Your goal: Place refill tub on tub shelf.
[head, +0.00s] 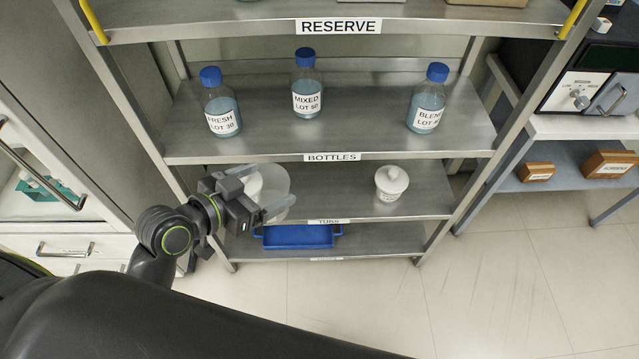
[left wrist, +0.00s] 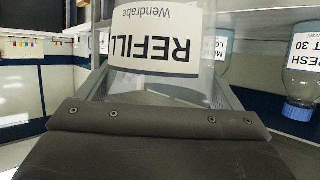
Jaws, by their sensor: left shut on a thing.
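The refill tub (head: 277,178) is a clear, wide container in the head view, partly hidden by my left gripper (head: 262,203). In the left wrist view the refill tub (left wrist: 155,40) fills the middle, its white REFILL label upside down. My left gripper is shut on it. The tub is at the left part of the tub shelf (head: 340,203), the level labelled TUBS. I cannot tell whether its base touches the shelf. A white shape shows behind or inside the clear wall. My right gripper is not in view.
A white lidded tub (head: 391,183) stands on the right of the tub shelf; between it and the refill tub is free room. Blue-capped bottles labelled FRESH (head: 221,102), MIXED (head: 306,84) and BLEND (head: 427,99) stand above. A blue tray (head: 298,237) lies below.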

